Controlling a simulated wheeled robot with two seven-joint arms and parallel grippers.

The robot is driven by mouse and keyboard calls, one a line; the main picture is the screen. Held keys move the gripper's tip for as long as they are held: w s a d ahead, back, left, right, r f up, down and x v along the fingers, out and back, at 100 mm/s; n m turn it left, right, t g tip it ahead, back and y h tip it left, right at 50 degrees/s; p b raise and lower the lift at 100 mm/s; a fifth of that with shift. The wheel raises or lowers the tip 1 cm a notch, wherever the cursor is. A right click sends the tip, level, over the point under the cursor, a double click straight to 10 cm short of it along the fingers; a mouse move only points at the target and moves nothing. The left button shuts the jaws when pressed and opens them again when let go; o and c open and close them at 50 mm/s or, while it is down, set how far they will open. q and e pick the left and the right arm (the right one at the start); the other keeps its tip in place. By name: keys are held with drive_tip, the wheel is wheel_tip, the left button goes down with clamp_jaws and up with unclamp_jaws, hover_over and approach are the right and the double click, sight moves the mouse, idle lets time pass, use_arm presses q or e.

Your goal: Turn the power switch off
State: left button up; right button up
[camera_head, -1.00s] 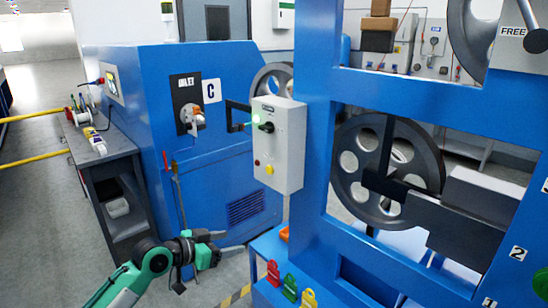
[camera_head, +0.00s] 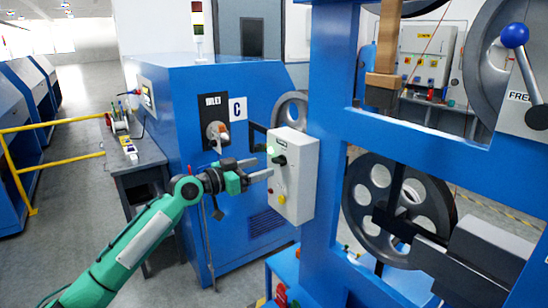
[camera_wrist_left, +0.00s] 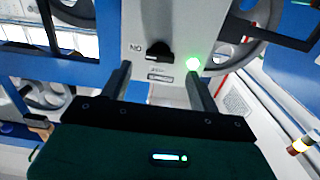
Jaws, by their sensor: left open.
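The power switch is a black rotary knob (camera_head: 280,160) on the front of a light grey control box (camera_head: 296,185), which is mounted on the blue frame. A lit green lamp (camera_head: 270,150) is beside the knob. My left gripper (camera_head: 265,168) is open and empty, its fingers pointing at the box close to the knob. In the left wrist view the knob (camera_wrist_left: 159,52) appears between and just beyond the two fingertips (camera_wrist_left: 158,72), with the green lamp (camera_wrist_left: 193,63) near the right finger. Whether a finger touches the box, I cannot tell. My right gripper is out of view.
A blue machine marked C (camera_head: 237,108) stands behind my left arm, with a rotary handle (camera_head: 217,132) on its face. The blue frame (camera_head: 328,120) with a spoked wheel (camera_head: 400,205) stands right of the box. A yellow railing (camera_head: 60,125) and open floor are at left.

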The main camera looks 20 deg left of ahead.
sight(276, 163)
use_arm(q)
drive_tip(key=p+x, duration=0.1)
drive_tip(key=x, duration=0.3)
drive_tip(key=shift+w+d+r, duration=0.1)
drive_tip(key=shift+w, duration=0.05)
drive_tip(key=shift+w+d+p, duration=0.3)
drive_tip(key=shift+w+d, duration=0.15)
drive_tip(key=shift+w, duration=0.05)
drive_tip(key=c, duration=1)
